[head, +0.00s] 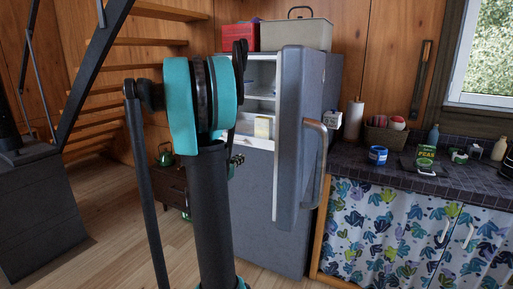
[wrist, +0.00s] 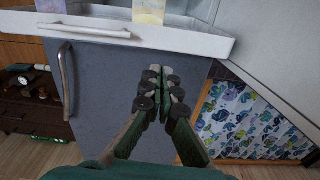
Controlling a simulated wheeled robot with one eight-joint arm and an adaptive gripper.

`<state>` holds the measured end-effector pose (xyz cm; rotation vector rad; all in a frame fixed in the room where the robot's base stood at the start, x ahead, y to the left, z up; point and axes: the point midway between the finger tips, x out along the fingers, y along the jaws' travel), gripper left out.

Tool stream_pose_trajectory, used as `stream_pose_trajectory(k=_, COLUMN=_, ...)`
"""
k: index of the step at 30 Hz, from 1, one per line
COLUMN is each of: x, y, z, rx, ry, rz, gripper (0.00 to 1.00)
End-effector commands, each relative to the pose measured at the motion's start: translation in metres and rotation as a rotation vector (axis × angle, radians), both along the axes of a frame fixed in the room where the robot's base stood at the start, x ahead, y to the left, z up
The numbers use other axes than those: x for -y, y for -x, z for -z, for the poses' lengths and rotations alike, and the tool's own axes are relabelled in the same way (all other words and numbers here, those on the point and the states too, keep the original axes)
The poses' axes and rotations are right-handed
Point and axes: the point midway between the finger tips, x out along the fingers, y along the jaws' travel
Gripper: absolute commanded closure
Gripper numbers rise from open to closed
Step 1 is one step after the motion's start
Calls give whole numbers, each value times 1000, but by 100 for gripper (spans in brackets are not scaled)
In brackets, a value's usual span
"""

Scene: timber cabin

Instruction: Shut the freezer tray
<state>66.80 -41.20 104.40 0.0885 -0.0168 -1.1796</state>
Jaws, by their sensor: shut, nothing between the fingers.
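The freezer tray is probably the white, wide front with a bar handle (wrist: 84,30) at the top of the wrist view. It seems to jut out above the grey lower door (wrist: 95,95); how far it is pulled out I cannot tell. In the head view a white ledge (head: 256,142) shows in the open upper compartment, partly hidden by my arm. My gripper (wrist: 157,88) is shut and empty, its fingertips together below the tray front and in front of the grey door. I see no contact with the tray.
The grey upper door (head: 300,140) stands open at the right of the compartment. A pale box (wrist: 149,10) stands behind the white front. The counter (head: 390,176) with a floral curtain is at right, a dark drawer unit (wrist: 32,115) at left.

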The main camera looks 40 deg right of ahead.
Motion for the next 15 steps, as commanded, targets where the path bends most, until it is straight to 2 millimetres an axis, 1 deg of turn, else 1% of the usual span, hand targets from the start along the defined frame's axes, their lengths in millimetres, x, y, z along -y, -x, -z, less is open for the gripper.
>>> stream_pose_trajectory(k=3, x=8, y=-4, z=-6, rx=-57, ry=57, rz=-1, gripper=100)
stream_pose_trajectory(k=5, x=11, y=-6, z=-6, rx=-64, ry=65, rz=-2, gripper=100)
stream_pose_trajectory(k=8, x=22, y=-9, z=-6, rx=-63, ry=64, rz=1, gripper=100)
stream_pose_trajectory(k=11, x=37, y=-15, z=-6, rx=-63, ry=63, rz=2, gripper=100)
stream_pose_trajectory(k=15, x=63, y=-26, z=-6, rx=-61, ry=62, rz=2, gripper=100)
